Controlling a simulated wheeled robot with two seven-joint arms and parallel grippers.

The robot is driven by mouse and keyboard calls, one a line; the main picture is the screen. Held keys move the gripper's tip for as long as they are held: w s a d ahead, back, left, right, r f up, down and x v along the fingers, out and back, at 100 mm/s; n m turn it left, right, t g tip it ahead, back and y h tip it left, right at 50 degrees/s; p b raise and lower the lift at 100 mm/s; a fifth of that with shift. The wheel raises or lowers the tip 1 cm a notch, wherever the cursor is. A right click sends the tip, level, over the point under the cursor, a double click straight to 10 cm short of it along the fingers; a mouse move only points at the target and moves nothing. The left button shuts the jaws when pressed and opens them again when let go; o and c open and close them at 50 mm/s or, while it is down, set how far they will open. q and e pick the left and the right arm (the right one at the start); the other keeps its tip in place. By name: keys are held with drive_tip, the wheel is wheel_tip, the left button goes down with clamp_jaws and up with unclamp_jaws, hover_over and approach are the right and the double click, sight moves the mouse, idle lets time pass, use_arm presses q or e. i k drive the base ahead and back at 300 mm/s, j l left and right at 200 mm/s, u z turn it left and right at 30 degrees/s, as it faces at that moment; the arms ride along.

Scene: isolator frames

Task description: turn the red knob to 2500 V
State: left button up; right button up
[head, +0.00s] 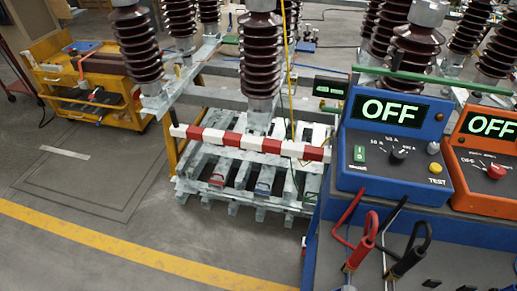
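The red knob (496,171) sits on the front panel of an orange tester (480,190) at the right edge. White markings surround the knob. One looks like OFF to its left; the others are too small to read. Neither of my grippers shows in the head view.
A blue tester (350,178) with a black knob (399,157) and an OFF display stands left of the orange one. A red clamp (363,240) and a black clamp (410,250) hang in front of it. Behind are brown insulators (260,55) and a red-white barrier (250,143).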

sight(495, 171)
drive_tip(key=z, duration=1.7)
